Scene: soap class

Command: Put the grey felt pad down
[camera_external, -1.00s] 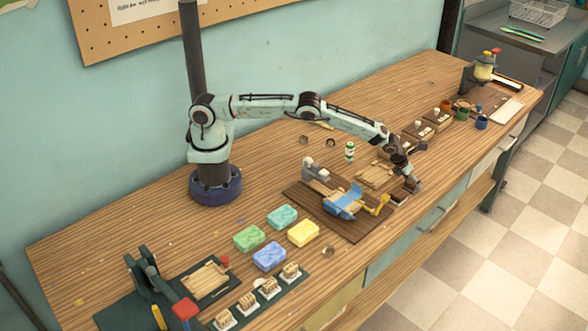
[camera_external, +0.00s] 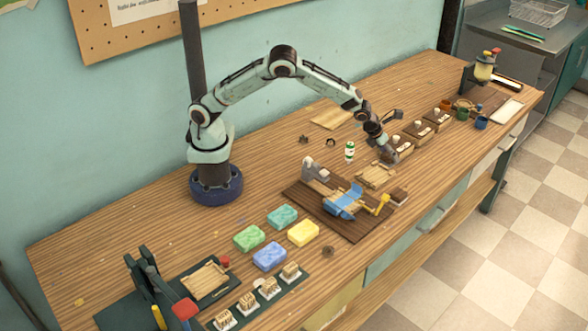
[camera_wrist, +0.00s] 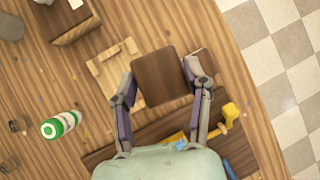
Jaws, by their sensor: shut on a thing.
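My gripper (camera_wrist: 163,85) has its two fingers closed on opposite sides of a dark brown square piece (camera_wrist: 160,75). The piece looks flat from above, and its underside is hidden. I see no clearly grey felt pad, and cannot tell whether the held piece is it. In the external view my gripper (camera_external: 388,158) is over the far side of the light wooden tray (camera_external: 375,176). The wrist view shows the tray (camera_wrist: 108,68) partly covered by the held piece. Another brown block (camera_external: 398,197) lies at the bench front; it also shows in the wrist view (camera_wrist: 205,60).
A dark board (camera_external: 345,226) with a blue-draped item (camera_external: 344,201) and yellow handle (camera_external: 381,205) lies nearer the camera. Several brown boxes (camera_external: 420,132) line up beyond. Bare bench (camera_external: 440,175) is free to the right.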

